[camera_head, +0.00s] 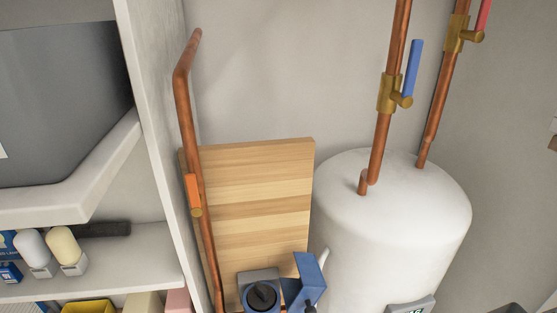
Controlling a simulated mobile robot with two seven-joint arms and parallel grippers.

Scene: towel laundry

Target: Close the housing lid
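A small blue-grey housing (258,278) with a round black part (262,296) on its front is at the bottom centre, in front of a wooden board. A blue panel (309,276), which looks like its lid, stands tilted out to the right of the housing, apparently open. The lower parts of the housing and the panel are cut off by the bottom edge. A small dark piece shows at the foot of the panel; I cannot tell what it is. Neither of my grippers shows in the head view.
A wooden board (255,195) leans on the wall behind a copper pipe with an orange handle (192,190). A white tank (390,235) with copper pipes and a blue valve handle (412,68) stands right. Shelves (100,280) with bottles are left.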

